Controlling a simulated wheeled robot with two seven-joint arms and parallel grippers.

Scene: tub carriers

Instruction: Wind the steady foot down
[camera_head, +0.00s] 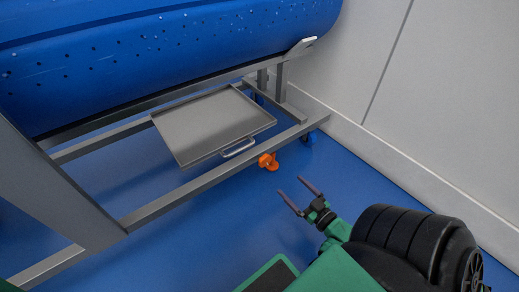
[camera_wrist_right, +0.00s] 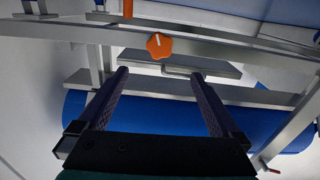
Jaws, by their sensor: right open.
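The steady foot's orange knob (camera_head: 268,161) is low by the frame's near rail, close to its right end. In the right wrist view the orange knob (camera_wrist_right: 159,45) is star-shaped with a pale mark on its face. It lies ahead of the fingertips, roughly centred between them. My right gripper (camera_head: 289,185) is open and empty, short of the knob and to its lower right in the head view. The open fingers also show in the wrist view (camera_wrist_right: 160,73), apart from the knob. The foot's lower end is not clear. My left gripper is not in view.
A big blue drum (camera_head: 150,50) lies above the grey metal frame (camera_head: 170,203). A flat tray (camera_head: 210,122) with a handle (camera_head: 239,148) sits on the frame. A pale wall (camera_head: 430,110) bounds the right. Blue floor is clear in front.

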